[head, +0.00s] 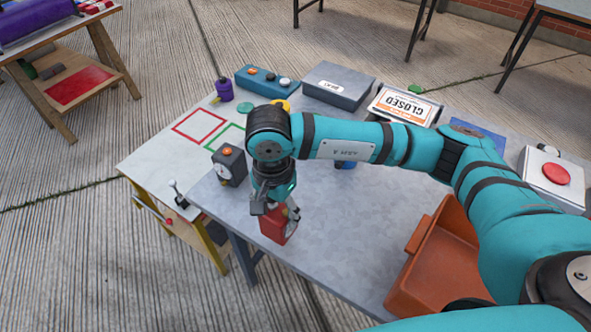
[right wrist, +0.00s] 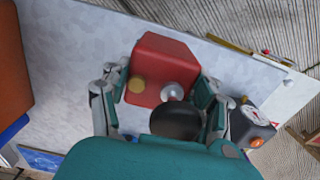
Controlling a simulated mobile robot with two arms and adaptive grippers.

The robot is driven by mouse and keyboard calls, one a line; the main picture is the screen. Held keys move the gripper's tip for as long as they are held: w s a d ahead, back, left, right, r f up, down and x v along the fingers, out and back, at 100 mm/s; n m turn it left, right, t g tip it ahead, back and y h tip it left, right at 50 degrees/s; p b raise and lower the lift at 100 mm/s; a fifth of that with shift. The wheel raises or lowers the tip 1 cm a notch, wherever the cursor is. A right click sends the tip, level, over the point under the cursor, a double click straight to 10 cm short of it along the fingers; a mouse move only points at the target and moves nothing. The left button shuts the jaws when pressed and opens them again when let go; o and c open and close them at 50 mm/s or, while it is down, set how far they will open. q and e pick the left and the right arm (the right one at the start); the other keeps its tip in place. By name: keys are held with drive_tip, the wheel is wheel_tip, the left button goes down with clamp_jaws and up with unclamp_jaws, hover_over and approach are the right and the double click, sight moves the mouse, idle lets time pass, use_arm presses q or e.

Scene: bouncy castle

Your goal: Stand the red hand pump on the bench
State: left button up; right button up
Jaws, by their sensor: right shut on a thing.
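The red hand pump (head: 272,226) is a red block at the front left edge of the grey bench (head: 345,215). In the right wrist view the pump (right wrist: 158,58) shows a yellow cap, a silver stem and a dark round knob. My right gripper (head: 277,203) reaches down from above and is shut on the pump, one finger on each side of it. It also shows in the right wrist view (right wrist: 160,92). The pump looks roughly upright. I cannot tell whether its base touches the bench top. My left gripper is not in view.
A grey gauge box (head: 230,165) stands left of the pump. An orange crate (head: 435,255) is at the right, and a red-button box (head: 552,178) is beyond it. A paler table (head: 160,165) with red and green outlines adjoins at the left. The bench's middle is clear.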

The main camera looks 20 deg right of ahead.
drive_tip(key=w+d+f+p, duration=0.1)
drive_tip(key=w, duration=0.2)
drive_tip(key=w+d+f+p, duration=0.1)
drive_tip(key=w+d, duration=0.1)
drive_tip(key=w, duration=0.1)
drive_tip(key=w+d+f+p, duration=0.1)
drive_tip(key=w+d+p, duration=0.1)
drive_tip(key=w, duration=0.1)
drive_tip(key=shift+w+d+f, duration=0.2)
drive_tip(key=shift+w+f, duration=0.15)
drive_tip(key=shift+w, duration=0.05)
drive_tip(key=shift+f, duration=0.3)
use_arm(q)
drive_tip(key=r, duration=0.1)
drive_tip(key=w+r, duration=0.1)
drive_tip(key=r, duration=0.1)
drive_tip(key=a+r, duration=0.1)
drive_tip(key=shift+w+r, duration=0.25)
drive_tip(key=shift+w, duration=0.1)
use_arm(e)
drive_tip(key=shift+f, duration=0.1)
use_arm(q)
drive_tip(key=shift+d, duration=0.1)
